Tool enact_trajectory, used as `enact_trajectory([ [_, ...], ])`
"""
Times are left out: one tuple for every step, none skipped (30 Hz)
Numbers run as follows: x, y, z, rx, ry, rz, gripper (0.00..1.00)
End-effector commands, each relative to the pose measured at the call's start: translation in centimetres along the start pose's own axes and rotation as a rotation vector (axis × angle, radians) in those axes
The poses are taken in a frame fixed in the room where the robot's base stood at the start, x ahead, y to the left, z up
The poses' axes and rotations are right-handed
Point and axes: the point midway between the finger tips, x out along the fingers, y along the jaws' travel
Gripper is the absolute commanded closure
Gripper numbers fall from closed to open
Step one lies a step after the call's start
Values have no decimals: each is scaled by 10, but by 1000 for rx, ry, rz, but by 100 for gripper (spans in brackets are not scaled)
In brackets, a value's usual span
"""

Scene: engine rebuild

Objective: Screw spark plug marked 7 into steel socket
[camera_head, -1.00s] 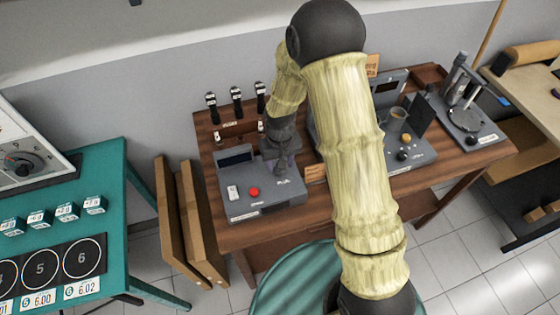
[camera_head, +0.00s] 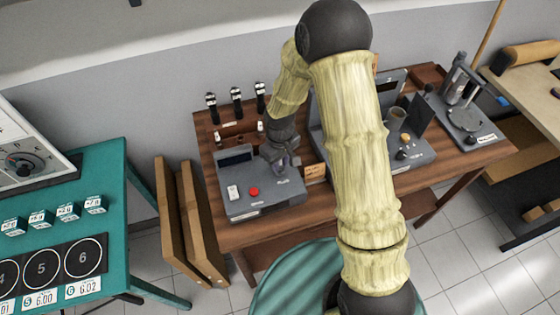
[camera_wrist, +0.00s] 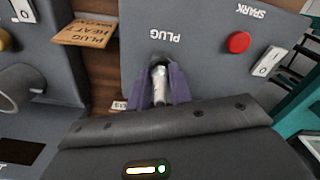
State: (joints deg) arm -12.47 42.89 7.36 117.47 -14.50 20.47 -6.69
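My gripper (camera_wrist: 163,88) has its two purple fingers on either side of a silver, cylindrical piece that looks like the spark plug (camera_wrist: 160,84), and seems shut on it. The far end of the piece meets a dark spot on the face of the grey tester box (camera_wrist: 205,70), by the printed word PLUG. I cannot tell the steel socket apart there, nor read a 7. In the head view my gripper (camera_head: 284,162) is low over the right part of the grey box (camera_head: 262,200).
A red button (camera_head: 254,191) and a white switch (camera_head: 233,192) are on the box. Several dark-topped holders (camera_head: 236,98) stand behind it. A wooden sign (camera_head: 316,170) stands right of it, before another grey device (camera_head: 420,150). A teal table (camera_head: 115,230) is at left.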

Motion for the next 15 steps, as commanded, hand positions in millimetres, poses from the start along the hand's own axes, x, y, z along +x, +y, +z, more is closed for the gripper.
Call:
enact_trajectory([
  [0, 0, 0, 1, 0, 0, 94],
  [0, 0, 0, 3, 0, 0, 94],
  [0, 0, 0, 13, 0, 1, 94],
  [0, 0, 0, 27, 1, 1, 94],
  [1, 0, 0, 50, 1, 1, 94],
  [1, 0, 0, 88, 1, 1, 94],
  [1, 0, 0, 128, 1, 2, 94],
  [1, 0, -1, 176, 2, 2, 94],
  [2, 0, -1, 241, 2, 2, 94],
  [1, -1, -1, 289, 1, 2, 94],
  [1, -1, -1, 331, 2, 2, 94],
  [1, -1, 0, 377, 1, 1, 94],
  [0, 0, 0, 401, 1, 1, 94],
  [0, 0, 0, 418, 1, 1, 94],
  [0, 0, 0, 426, 1, 1, 94],
])
